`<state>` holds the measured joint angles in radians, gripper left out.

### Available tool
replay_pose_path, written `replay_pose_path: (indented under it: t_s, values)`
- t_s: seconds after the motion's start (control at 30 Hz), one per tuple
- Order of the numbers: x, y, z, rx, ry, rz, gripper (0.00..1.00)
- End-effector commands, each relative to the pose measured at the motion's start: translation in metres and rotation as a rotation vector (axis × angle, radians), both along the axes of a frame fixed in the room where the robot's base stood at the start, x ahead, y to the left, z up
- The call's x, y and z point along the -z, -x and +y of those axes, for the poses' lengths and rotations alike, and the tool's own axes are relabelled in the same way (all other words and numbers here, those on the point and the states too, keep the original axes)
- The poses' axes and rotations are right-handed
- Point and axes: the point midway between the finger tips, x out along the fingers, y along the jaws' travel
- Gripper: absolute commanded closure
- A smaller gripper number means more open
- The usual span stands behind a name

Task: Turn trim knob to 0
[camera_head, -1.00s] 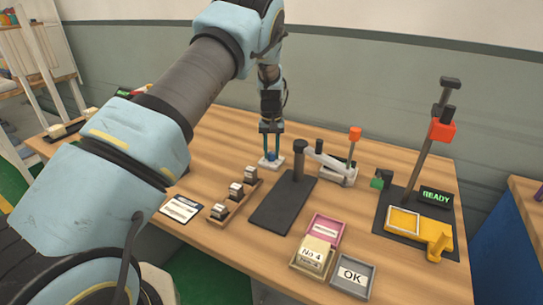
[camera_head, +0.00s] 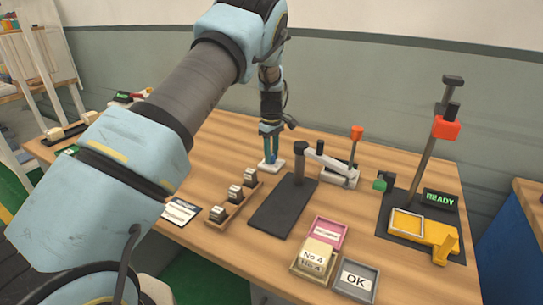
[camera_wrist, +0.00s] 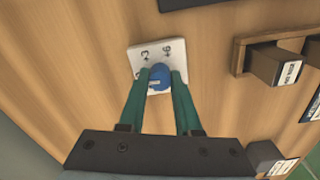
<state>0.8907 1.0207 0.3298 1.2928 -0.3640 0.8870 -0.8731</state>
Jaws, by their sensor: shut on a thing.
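The trim knob (camera_wrist: 159,76) is a blue round knob on a small white plate (camera_wrist: 146,52), seen in the wrist view. The plate shows the marks "+3" and "+6"; the rest of its scale is hidden by the knob and fingers. My gripper (camera_wrist: 160,80) has its two green fingers shut on the knob, one on each side. In the head view my gripper (camera_head: 271,155) points down at the white plate (camera_head: 272,166) on the wooden table. The knob's pointer setting cannot be read.
A wooden rack (camera_head: 226,215) with several labelled blocks stands close to the plate. Trays, including an OK tray (camera_head: 354,281), lie in front. A READY display (camera_head: 439,199) stands far right.

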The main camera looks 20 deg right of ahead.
Motion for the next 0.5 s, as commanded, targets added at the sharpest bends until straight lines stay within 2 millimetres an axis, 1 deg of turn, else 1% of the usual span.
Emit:
replay_pose_path:
  t_s: [0.2, 0.5]
  values:
    - [-0.001, -0.0007, -0.0002, -0.064, 0.001, -0.002, 1.0]
    - [-0.0012, -0.0009, -0.0003, -0.085, 0.001, -0.002, 1.0]
